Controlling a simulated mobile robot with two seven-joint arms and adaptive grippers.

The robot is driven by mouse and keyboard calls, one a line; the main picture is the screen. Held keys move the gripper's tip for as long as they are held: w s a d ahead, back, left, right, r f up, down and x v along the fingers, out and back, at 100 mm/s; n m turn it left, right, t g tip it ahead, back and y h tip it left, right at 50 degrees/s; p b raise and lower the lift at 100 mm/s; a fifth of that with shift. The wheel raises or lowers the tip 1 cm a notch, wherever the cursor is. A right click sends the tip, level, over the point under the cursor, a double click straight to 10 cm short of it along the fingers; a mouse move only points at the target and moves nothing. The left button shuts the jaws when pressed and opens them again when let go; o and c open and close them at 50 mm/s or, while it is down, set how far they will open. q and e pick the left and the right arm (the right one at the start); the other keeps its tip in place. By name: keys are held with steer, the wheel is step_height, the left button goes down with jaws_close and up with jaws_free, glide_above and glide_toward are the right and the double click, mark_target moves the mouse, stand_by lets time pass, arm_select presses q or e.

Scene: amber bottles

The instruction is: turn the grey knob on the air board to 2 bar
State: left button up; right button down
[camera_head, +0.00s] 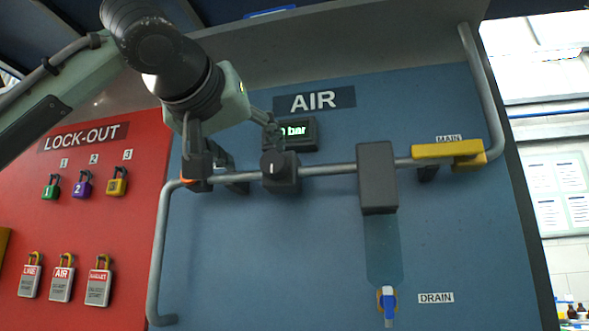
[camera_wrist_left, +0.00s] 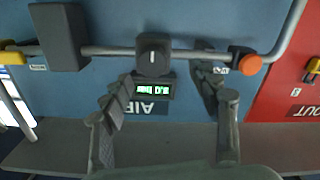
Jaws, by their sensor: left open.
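The grey knob (camera_head: 281,172) sits on the pipe of the blue air board (camera_head: 310,250), below the AIR sign. Its white mark stands upright in the head view. My left gripper (camera_head: 237,155) comes in from the upper left, its fingers open near the knob. In the left wrist view the knob (camera_wrist_left: 152,57) lies between and a little beyond the open fingers (camera_wrist_left: 165,72), with no clear contact. The pressure display (camera_head: 297,131) is partly hidden behind a finger; only the end, "bar", reads clearly. In the wrist view the display (camera_wrist_left: 154,89) is upside down and its number is unclear.
The pipe (camera_head: 325,169) runs across the board past a dark grey block (camera_head: 377,178) to the yellow MAIN handle (camera_head: 447,151). A blue DRAIN valve (camera_head: 388,303) is below. An orange button (camera_wrist_left: 250,65) is beside one finger. A red lock-out board (camera_head: 85,220) with padlocks stands left.

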mark_target(272, 162)
arm_select(q)
steer(key=x, duration=0.2)
steer(key=p+x, duration=0.1)
steer(key=x, duration=0.1)
steer(key=d+r+x, duration=0.1)
steer(key=x, duration=0.1)
steer(key=shift+p, duration=0.4)
steer(key=shift+w+d+f, duration=0.1)
steer(key=shift+w+d, duration=0.15)
steer(key=shift+w, duration=0.2)
arm_select(e)
steer(key=f, duration=0.4)
steer(key=shift+s+a+f, duration=0.15)
steer(key=shift+s+a, duration=0.05)
steer(key=shift+a, duration=0.2)
arm_select(q)
steer(key=shift+c, duration=0.3)
steer(key=c, duration=1.1)
